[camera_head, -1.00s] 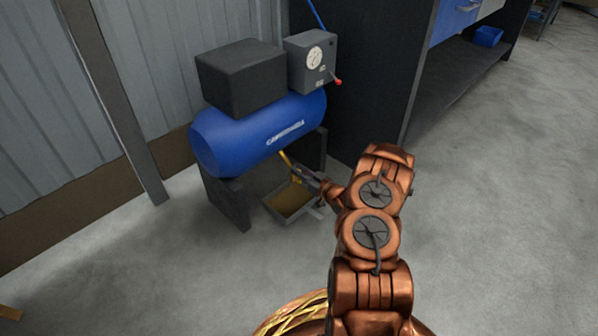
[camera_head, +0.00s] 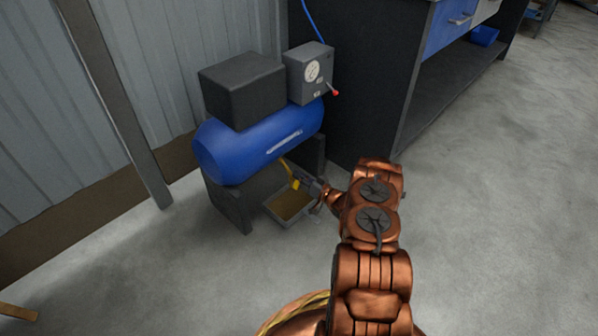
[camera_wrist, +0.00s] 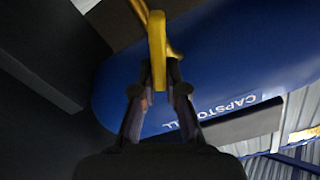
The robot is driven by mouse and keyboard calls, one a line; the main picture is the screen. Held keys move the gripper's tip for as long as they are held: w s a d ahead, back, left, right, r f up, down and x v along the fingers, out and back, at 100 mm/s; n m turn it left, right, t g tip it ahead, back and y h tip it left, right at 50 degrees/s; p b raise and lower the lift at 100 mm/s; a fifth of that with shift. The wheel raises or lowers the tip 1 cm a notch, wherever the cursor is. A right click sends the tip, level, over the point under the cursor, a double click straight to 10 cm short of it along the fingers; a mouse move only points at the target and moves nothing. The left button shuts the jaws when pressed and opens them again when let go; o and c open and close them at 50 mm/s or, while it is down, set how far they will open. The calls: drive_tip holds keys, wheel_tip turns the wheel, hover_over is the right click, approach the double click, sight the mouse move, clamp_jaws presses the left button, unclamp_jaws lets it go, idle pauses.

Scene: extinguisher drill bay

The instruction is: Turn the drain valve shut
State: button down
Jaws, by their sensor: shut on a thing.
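The drain valve is a yellow pipe under the blue compressor tank (camera_head: 255,146) with a yellow lever (camera_head: 295,183) at its lower end. My gripper (camera_head: 301,182) reaches in from the right, below the tank. In the wrist view the lever (camera_wrist: 157,48) stands upright in the picture, and both fingertips of my gripper (camera_wrist: 158,76) are closed on its near end. The lever crosses in front of the yellow pipe (camera_wrist: 174,53) and the tank (camera_wrist: 215,65). The valve body is mostly hidden behind the lever.
A shallow grey drip tray (camera_head: 283,222) with brownish contents sits on the floor under the valve. Dark tank supports (camera_head: 231,206) flank this space. A dark workbench (camera_head: 368,85) stands to the right. The floor at right (camera_head: 500,200) is clear.

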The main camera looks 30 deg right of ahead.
drive_tip(key=shift+w+d+f+m+b, duration=0.1)
drive_tip(key=shift+d+f+m+b, duration=0.25)
drive_tip(key=shift+m, duration=1.7)
drive_tip(key=shift+w+d+f+m+b, duration=0.15)
drive_tip(key=shift+f+m, duration=0.35)
drive_tip(key=shift+m, duration=1.6)
drive_tip(key=shift+s+d+f+m+b, duration=0.1)
drive_tip(key=shift+d+f+m+b, duration=0.25)
drive_tip(key=shift+m, duration=1.7)
drive_tip(key=shift+a, duration=0.1)
drive_tip(key=c, duration=1.2)
unclamp_jaws()
drive_tip(key=shift+f, duration=0.1)
drive_tip(key=v, duration=1.2)
